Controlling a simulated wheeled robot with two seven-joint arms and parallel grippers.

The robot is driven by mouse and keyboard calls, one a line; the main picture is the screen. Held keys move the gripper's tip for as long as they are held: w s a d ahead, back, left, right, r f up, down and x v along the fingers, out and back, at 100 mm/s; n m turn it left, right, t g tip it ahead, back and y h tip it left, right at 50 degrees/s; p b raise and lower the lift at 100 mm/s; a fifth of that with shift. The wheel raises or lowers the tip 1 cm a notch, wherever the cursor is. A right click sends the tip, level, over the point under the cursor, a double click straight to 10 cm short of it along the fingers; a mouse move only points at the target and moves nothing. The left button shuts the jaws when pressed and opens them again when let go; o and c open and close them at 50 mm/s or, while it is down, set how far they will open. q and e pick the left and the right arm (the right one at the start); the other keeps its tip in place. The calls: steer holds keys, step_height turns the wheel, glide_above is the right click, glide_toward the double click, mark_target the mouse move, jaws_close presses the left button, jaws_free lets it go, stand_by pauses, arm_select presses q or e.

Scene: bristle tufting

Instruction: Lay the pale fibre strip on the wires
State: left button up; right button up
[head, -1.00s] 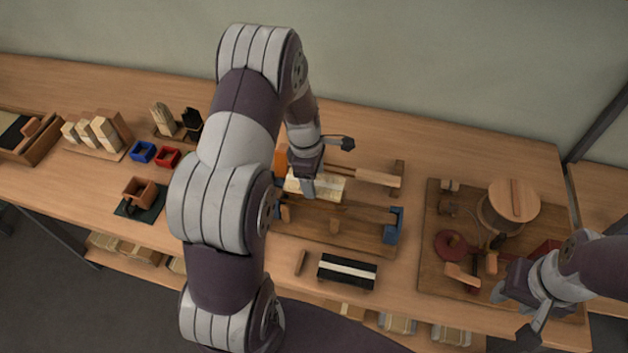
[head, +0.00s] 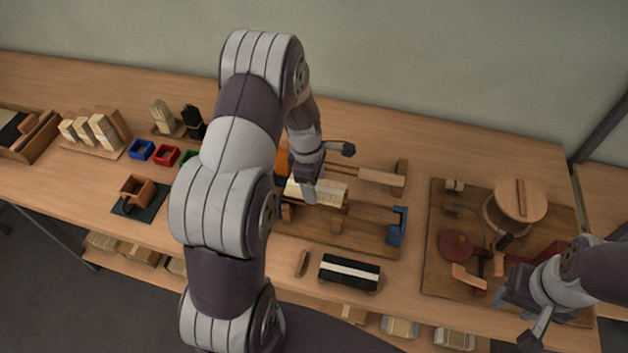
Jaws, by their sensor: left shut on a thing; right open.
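The pale fibre strip (head: 328,190) lies level over the wooden fixture board (head: 340,233) in the middle of the bench. My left gripper (head: 311,194) points down onto the strip and is shut on it near its left part. The wires are too small to make out, and my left arm hides the fixture's left side. I cannot tell whether the strip touches the wires. My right gripper (head: 518,310) is open and empty at the front right, over the edge of the right-hand board.
A blue clamp (head: 397,226) stands at the fixture's right end, and a wooden handle (head: 381,177) lies behind the strip. A black block with a white stripe (head: 349,272) lies in front. The right-hand board (head: 437,272) carries a round wooden disc (head: 520,201). Small coloured trays (head: 141,151) stand left.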

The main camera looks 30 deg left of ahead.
arm_select(q)
steer(key=shift+f, duration=0.15)
steer(key=shift+f+b, duration=0.75)
steer(key=shift+f, duration=0.35)
steer(key=shift+p, duration=0.3)
steer(key=shift+f, duration=0.2)
steer(key=shift+f+b, duration=0.35)
steer(key=shift+f, duration=0.25)
steer(key=shift+f, duration=0.25)
stand_by(0.5)
steer(key=o, duration=1.1)
